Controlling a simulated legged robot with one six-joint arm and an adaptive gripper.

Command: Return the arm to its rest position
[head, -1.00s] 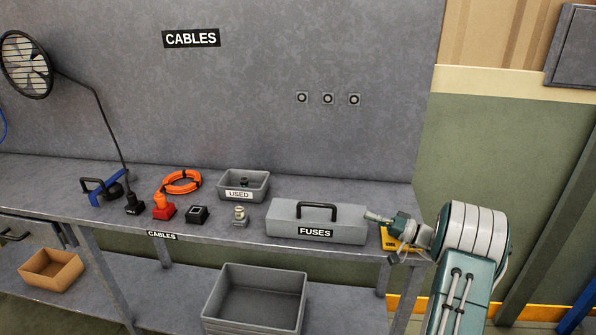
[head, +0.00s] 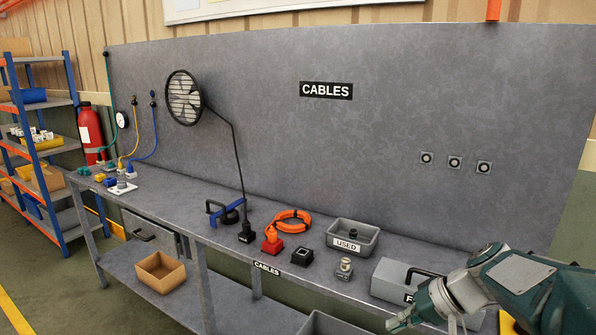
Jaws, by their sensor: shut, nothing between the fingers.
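My arm (head: 535,290) reaches in from the lower right of the head view. My gripper (head: 398,321) points left and down in front of the workbench (head: 180,192). Its fingers are shut and hold nothing. It overlaps the front of the grey FUSES box (head: 393,277) in the picture and hides part of its label. I cannot tell how far apart they are.
Floor is free at the lower left (head: 60,290).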

